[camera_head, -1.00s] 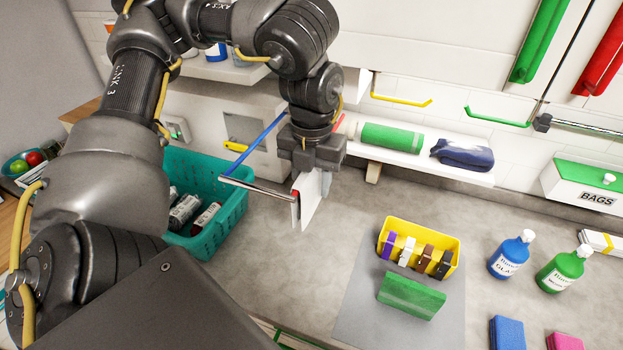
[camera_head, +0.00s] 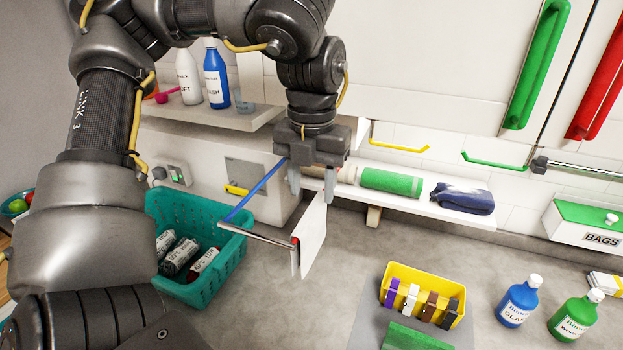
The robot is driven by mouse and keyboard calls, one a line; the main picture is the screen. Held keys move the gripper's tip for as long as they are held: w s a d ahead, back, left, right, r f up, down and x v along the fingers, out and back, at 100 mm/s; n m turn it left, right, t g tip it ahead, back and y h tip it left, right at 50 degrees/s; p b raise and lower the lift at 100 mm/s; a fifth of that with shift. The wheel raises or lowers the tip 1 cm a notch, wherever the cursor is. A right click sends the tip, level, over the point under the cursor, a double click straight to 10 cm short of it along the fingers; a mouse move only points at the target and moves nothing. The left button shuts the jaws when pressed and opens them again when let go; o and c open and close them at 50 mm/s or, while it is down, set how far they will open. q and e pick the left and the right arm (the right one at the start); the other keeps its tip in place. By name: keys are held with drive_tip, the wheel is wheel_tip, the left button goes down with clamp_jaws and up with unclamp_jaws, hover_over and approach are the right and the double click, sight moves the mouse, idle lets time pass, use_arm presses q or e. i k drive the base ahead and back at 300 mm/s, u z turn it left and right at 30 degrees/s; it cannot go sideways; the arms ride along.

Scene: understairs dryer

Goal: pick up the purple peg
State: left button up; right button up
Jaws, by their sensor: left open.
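The purple peg (camera_head: 391,292) stands in a yellow tray (camera_head: 424,274) at the lower right middle, at the left end of a row with a white, a brown and a black peg. My left gripper (camera_head: 312,192) hangs to the upper left of the tray, well apart from the peg. Its two fingers are spread, with nothing seen held. A white panel (camera_head: 314,235) at the end of a metal rod shows just below the fingers. I cannot tell whether it touches them. My right gripper is not in view.
A teal basket (camera_head: 222,262) with several cans stands left of the tray. A green block (camera_head: 416,338) lies in front of the tray. Blue (camera_head: 515,303) and green (camera_head: 572,320) bottles stand at right. A shelf with a green roll (camera_head: 391,182) and dark cloth (camera_head: 463,198) is behind.

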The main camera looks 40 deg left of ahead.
sight(392, 290)
drive_tip(key=k, duration=1.5)
